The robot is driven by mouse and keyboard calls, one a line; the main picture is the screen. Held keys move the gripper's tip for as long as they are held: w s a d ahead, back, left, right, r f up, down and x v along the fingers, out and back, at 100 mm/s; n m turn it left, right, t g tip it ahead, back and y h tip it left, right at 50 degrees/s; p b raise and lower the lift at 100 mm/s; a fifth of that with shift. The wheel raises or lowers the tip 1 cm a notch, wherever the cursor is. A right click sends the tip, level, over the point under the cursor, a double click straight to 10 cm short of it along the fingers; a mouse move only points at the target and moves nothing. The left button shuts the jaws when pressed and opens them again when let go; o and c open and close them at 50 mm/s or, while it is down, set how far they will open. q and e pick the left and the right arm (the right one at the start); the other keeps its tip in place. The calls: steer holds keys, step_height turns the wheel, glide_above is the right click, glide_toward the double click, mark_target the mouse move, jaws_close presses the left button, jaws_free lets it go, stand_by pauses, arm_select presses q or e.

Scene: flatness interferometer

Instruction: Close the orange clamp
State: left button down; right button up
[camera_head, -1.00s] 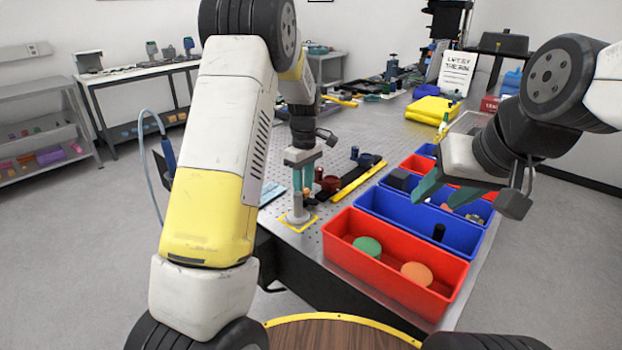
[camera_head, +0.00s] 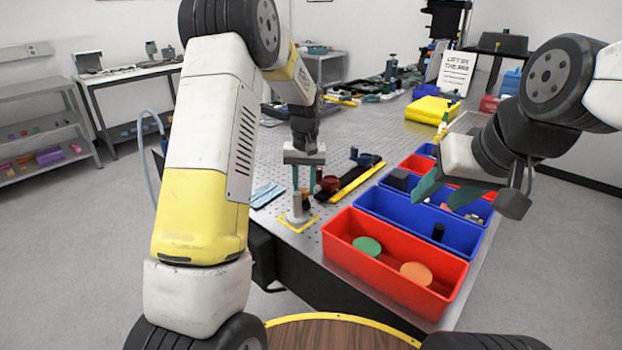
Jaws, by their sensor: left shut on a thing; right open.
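My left gripper (camera_head: 304,188) reaches down with teal fingers to the grey post (camera_head: 297,208) in the yellow-outlined square at the bench's near left. It is shut on a small part at the post's top, where a little orange (camera_head: 306,196) shows; this looks like the orange clamp, mostly hidden by the fingers. The clamp's exact position cannot be made out. My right gripper (camera_head: 448,192) is open and empty above the blue bins on the right.
A red bin (camera_head: 345,262) at the bench's near edge holds a green disc (camera_head: 367,246) and an orange disc (camera_head: 416,273). Blue bins (camera_head: 400,222) stand behind it. A yellow bar (camera_head: 357,182) and dark red parts (camera_head: 328,184) lie just right of the post.

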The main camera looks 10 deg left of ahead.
mark_target(305, 190)
arm_select(q)
steer(key=m, duration=0.5)
steer(key=shift+m, duration=0.3)
stand_by(0.4)
steer(key=c, duration=1.1)
jaws_free()
steer(key=shift+o, duration=0.2)
steer(key=shift+r, duration=0.1)
steer(key=r, duration=0.7)
steer(key=shift+d+r, duration=0.2)
steer(key=shift+r, duration=0.15)
